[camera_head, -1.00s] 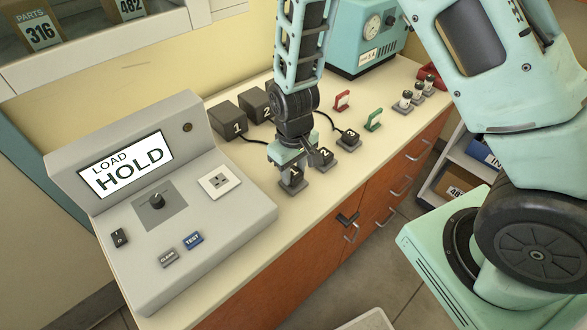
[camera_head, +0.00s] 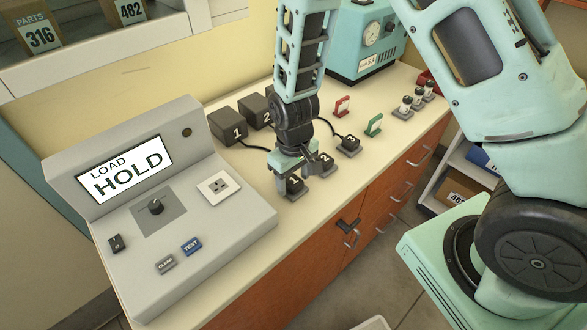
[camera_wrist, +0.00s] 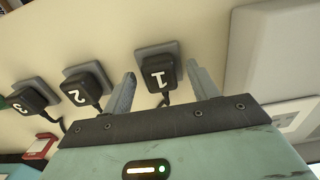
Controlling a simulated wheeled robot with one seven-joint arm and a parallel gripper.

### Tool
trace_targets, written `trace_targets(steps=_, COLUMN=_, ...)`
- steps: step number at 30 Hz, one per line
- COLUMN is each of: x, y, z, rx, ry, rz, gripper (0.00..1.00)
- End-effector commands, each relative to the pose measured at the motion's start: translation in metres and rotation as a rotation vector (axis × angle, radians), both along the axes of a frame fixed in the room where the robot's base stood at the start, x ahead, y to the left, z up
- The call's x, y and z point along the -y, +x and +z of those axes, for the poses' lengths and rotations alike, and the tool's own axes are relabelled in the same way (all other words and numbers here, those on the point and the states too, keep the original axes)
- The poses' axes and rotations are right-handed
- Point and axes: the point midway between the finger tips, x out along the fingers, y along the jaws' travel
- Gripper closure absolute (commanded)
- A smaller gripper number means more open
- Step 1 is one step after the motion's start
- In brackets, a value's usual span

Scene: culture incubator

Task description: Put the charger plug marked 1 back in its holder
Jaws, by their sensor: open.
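The charger plug marked 1 (camera_head: 293,184) stands in its grey holder (camera_head: 298,196) on the counter, right of the console. In the wrist view plug 1 (camera_wrist: 158,74) sits against its holder (camera_wrist: 170,48), between the two fingers and touching neither as far as I can see. My gripper (camera_head: 291,178) is open just above and around the plug. In the wrist view my gripper (camera_wrist: 163,88) has clear gaps on both sides of plug 1. The fingertips partly hide the plug in the head view.
Plug 2 (camera_head: 325,158) stands close beside plug 1, with plug 3 (camera_head: 349,142) further back. Charger boxes 1 (camera_head: 228,126) and 2 (camera_head: 255,110) stand behind, with cables. The console (camera_head: 220,235) reads "LOAD HOLD" and has a socket (camera_head: 218,186).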

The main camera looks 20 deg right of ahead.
Motion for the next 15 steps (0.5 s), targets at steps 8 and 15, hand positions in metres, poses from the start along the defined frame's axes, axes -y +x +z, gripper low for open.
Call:
trace_targets(steps=8, x=-0.001, y=0.001, z=0.034, rx=0.006, ry=0.001, rz=0.001, gripper=0.41)
trace_targets(steps=15, x=-0.001, y=0.001, z=0.088, rx=0.007, ry=0.002, rz=0.002, gripper=0.41)
